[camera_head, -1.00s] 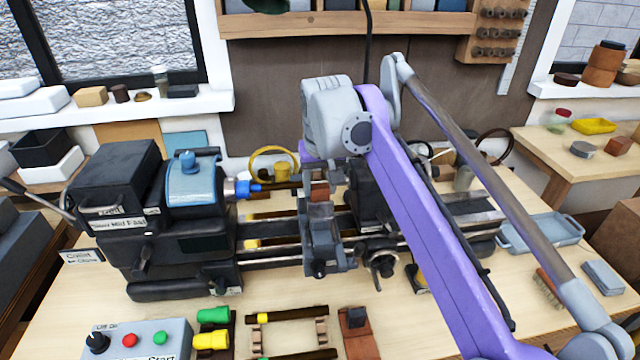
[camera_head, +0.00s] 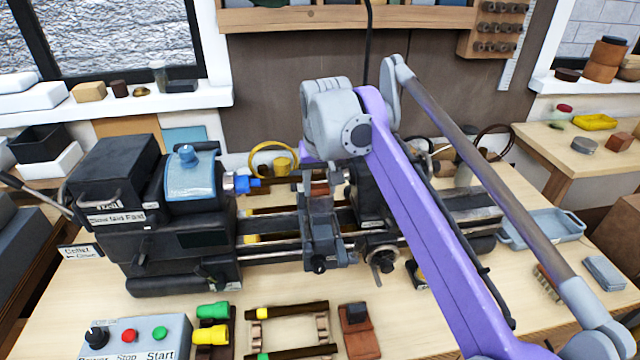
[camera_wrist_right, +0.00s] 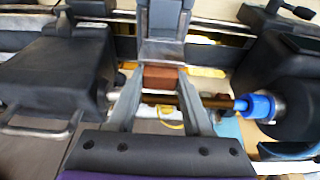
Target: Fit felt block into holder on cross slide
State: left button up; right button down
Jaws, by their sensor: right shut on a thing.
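The felt block, a small reddish-brown piece (camera_head: 320,188), is at the cross slide (camera_head: 322,235) in the middle of the lathe; it also shows in the right wrist view (camera_wrist_right: 160,77). My right gripper (camera_head: 321,183) is shut on it, with one finger on each side in the right wrist view (camera_wrist_right: 160,88). The grey holder (camera_wrist_right: 162,45) is directly beyond the block, and the block appears against its near end. I cannot tell how deep the block sits in it. My left gripper is not in view.
A dark rod in a blue collet (camera_head: 243,184) runs close behind the block. The headstock (camera_head: 195,180) is left, and my purple arm covers much of the tailstock side. A control box (camera_head: 135,340), a wooden rack (camera_head: 290,312) and a brown stand (camera_head: 361,343) occupy the bench front.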

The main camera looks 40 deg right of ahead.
jog(key=shift+c, duration=1.2)
grip_release()
jog(key=p+v, duration=0.1)
jog(key=v, duration=0.9)
jog(key=shift+r, duration=0.35)
jog(key=shift+s+a, duration=0.1)
jog(key=shift+a, duration=0.05)
jog(key=s+a+f+n+t, duration=0.1)
jog(key=s+a+f, duration=0.3)
jog(key=f, duration=0.6)
jog(key=s+a+f+n+y, duration=0.1)
jog(key=s+a+f+n, duration=0.2)
jog(key=f, duration=0.8)
jog(key=s+a+f+n+t, duration=0.1)
jog(key=s+a+f, duration=0.5)
jog(key=a+f, duration=0.3)
jog(key=shift+s+f+n+t+y, duration=0.15)
jog(key=shift+f+n, duration=0.05)
jog(key=shift+f, duration=0.4)
jog(key=shift+s+f+n+t+y, duration=0.15)
jog(key=shift+f+n, duration=0.05)
jog(key=shift+f, duration=0.45)
